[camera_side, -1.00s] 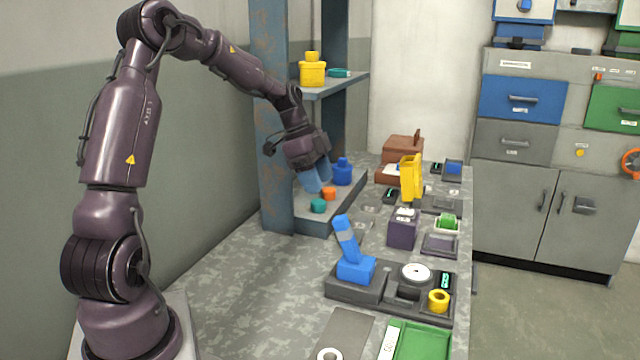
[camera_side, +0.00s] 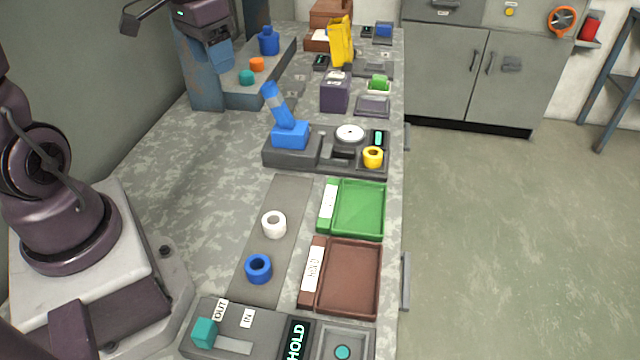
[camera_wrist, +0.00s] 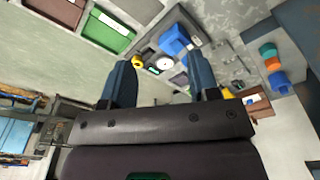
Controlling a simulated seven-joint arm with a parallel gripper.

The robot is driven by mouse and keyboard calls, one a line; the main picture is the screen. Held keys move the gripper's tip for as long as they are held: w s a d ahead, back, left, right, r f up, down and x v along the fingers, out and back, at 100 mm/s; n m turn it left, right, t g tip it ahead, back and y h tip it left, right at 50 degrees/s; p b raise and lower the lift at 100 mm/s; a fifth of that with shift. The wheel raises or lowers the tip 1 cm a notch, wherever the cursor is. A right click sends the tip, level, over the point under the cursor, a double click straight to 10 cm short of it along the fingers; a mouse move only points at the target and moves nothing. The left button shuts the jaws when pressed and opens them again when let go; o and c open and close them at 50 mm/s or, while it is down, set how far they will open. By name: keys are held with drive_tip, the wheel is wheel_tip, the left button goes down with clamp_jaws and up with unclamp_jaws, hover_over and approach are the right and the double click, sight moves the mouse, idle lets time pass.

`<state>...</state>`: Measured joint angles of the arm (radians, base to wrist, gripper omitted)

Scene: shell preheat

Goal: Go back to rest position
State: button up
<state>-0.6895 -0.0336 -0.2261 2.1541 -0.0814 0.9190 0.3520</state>
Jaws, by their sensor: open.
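My gripper (camera_side: 217,62) is near the top left of the side view, left of the teal piece (camera_side: 247,77) and orange piece (camera_side: 257,64) on the low grey shelf. Its blue fingers are open and empty, standing apart in the wrist view (camera_wrist: 160,78). A blue jar-like piece (camera_side: 268,42) stands behind the orange one. The same teal (camera_wrist: 266,50), orange (camera_wrist: 272,64) and blue (camera_wrist: 279,82) pieces show at the right of the wrist view, apart from the fingers. Most of my upper arm is cut off in the side view.
A station with a blue lever (camera_side: 290,134) and yellow ring (camera_side: 373,157) stands on the bench. Nearer are a green tray (camera_side: 358,210), a brown tray (camera_side: 348,278), a white ring (camera_side: 273,224) and a blue ring (camera_side: 258,269). The bench left of these is clear.

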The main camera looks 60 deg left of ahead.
drive_tip(key=s+d+r+m+t, duration=0.1)
drive_tip(key=s+d+r+t, duration=0.3)
drive_tip(key=d, duration=0.8)
drive_tip(key=s+r, duration=0.2)
drive_tip(key=s, duration=0.2)
drive_tip(key=shift+d+r+m, duration=0.2)
drive_tip(key=shift+d+m, duration=0.1)
drive_tip(key=shift+m, duration=0.1)
